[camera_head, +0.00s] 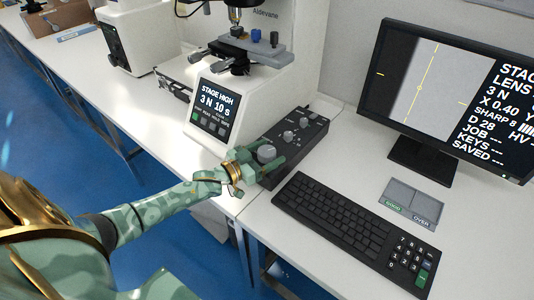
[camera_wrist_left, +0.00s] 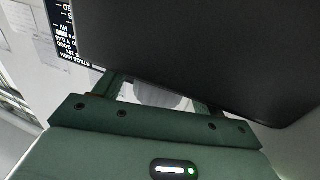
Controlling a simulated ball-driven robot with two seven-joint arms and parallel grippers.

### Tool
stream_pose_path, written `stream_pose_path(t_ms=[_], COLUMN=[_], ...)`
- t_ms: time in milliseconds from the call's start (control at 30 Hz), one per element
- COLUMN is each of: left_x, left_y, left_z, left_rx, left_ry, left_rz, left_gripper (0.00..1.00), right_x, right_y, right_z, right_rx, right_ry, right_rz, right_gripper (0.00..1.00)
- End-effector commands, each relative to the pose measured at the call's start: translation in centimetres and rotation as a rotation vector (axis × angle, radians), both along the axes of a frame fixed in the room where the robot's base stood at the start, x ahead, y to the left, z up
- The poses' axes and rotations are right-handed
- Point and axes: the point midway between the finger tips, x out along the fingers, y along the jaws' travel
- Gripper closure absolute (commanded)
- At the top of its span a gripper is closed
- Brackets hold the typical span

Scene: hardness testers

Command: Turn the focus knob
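The large light-grey focus knob (camera_head: 267,153) sits at the near end of a dark control box (camera_head: 312,133) on the bench, beside the hardness tester. My left gripper (camera_head: 262,166) is at this knob, with its green fingers on either side of it. In the left wrist view a pale rounded part, seemingly the knob (camera_wrist_left: 165,98), shows between the spread fingers (camera_wrist_left: 158,92); a gap shows beside it. Whether a finger touches the knob cannot be told. The monitor (camera_head: 445,95) shows a grey field with yellow marks and "SHARP 8". My right gripper is not in view.
The white tester (camera_head: 215,107) with its "STAGE HIGH" display stands behind my gripper. A black keyboard (camera_head: 330,218) lies close in front of the control box. A grey two-part tray (camera_head: 411,203) marked GOOD and OVER lies right of it. The bench's front edge runs under my left arm.

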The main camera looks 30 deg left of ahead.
Motion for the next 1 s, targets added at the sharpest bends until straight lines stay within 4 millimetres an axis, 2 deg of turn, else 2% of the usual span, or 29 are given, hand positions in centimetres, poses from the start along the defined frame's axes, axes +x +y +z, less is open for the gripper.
stream_pose_path(t_ms=[233, 367, 800, 1000], left_x=[-0.2, -1.5, -12.0, -14.7], left_y=[0.1, 0.5, 4.3, 5.3], left_z=[0.0, 0.0, 0.1, 0.0], left_rx=[0.000, 0.000, 0.000, 0.001], left_ry=[0.001, 0.003, 0.004, 0.002], left_rz=[0.001, 0.001, 0.000, 0.000], left_gripper=[0.30, 0.30, 0.30, 0.30], right_x=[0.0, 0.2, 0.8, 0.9], right_y=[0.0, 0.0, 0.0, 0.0], right_z=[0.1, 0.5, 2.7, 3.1], right_rx=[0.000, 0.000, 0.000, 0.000], right_ry=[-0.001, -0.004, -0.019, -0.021], right_rz=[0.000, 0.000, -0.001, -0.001], right_gripper=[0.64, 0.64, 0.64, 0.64])
